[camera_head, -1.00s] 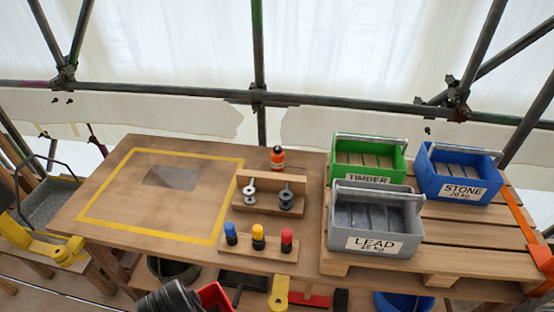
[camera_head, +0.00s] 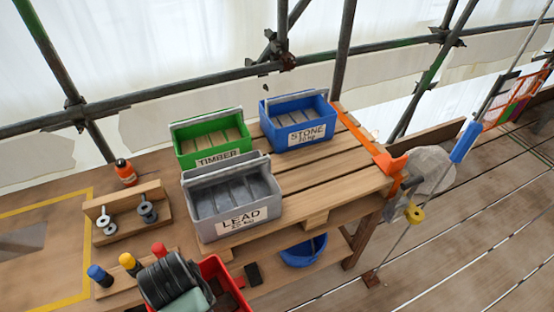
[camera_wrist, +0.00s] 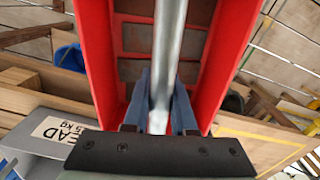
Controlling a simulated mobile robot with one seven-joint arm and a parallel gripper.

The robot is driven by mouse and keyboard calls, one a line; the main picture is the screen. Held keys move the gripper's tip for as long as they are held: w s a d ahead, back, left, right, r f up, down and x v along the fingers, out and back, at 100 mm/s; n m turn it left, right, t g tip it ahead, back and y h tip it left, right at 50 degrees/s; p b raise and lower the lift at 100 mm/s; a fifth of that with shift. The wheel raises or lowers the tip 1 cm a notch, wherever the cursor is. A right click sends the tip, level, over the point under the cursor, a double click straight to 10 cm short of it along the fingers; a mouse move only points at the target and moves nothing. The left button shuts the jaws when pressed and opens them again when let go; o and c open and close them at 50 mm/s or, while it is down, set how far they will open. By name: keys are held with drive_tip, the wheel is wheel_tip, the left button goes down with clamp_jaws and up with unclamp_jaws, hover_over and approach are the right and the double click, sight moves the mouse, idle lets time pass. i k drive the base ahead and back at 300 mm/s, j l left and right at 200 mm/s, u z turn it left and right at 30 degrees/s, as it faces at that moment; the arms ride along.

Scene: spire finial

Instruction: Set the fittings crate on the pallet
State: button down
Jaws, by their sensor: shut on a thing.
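A red crate (camera_wrist: 232,45) fills the middle of the wrist view, with brownish blocks inside and a grey bar handle (camera_wrist: 170,40). My gripper (camera_wrist: 160,100) is shut on this handle, one blue-grey finger on each side. In the head view the red crate (camera_head: 216,270) is partly hidden behind my wrist at the bottom, in front of the bench. The wooden pallet (camera_head: 345,178) lies on the bench's right part. It carries a green TIMBER crate (camera_head: 212,140), a blue STONE crate (camera_head: 298,122) and a grey LEAD crate (camera_head: 235,200). Its right slats are bare.
An orange strap (camera_head: 358,135) runs along the pallet's right edge. A rack with grey fittings (camera_head: 130,210) and a rack of coloured pegs (camera_head: 130,262) stand left of the pallet. A blue bucket (camera_head: 303,250) sits below. Scaffold poles (camera_head: 180,90) cross behind.

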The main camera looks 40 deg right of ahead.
sight(324, 177)
drive_tip(key=z, duration=1.1)
